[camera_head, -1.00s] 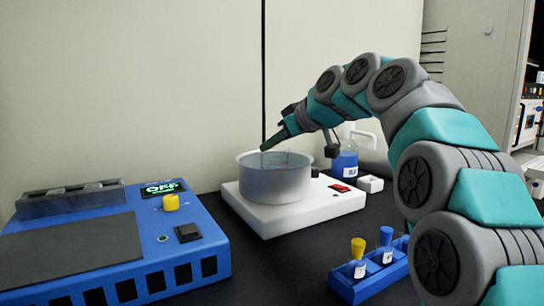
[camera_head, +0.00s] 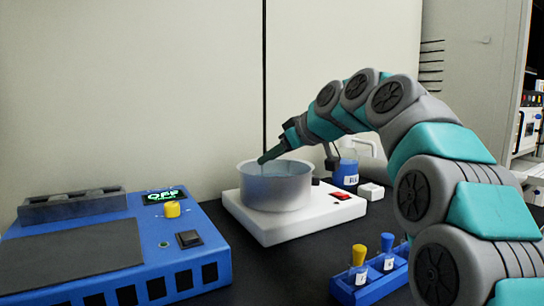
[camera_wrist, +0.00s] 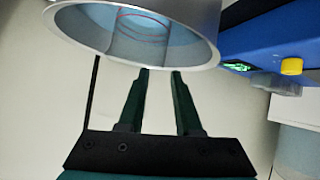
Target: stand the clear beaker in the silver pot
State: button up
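The silver pot (camera_head: 275,190) stands on a white hotplate in the head view. In the wrist view the pot (camera_wrist: 205,40) fills the top, its open mouth towards the camera. The clear beaker (camera_wrist: 140,28) shows inside the pot as a see-through ring with red lines; whether it stands fully flat is hard to tell. My gripper (camera_head: 262,160) slopes down to the pot's back left rim. In the wrist view my gripper (camera_wrist: 161,71) has two green fingers apart, with nothing seen between them. The tips end at the rim; contact is unclear.
The white hotplate (camera_head: 270,232) has a red switch at its right. A blue device (camera_head: 120,255) with a yellow knob stands at left. A blue rack (camera_head: 370,278) with two capped vials is in front right. A blue-filled bottle (camera_head: 345,173) stands behind the hotplate.

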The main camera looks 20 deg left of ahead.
jog(key=shift+r, duration=0.15)
jog(key=v, duration=1.2)
jog(key=shift+b, duration=0.3)
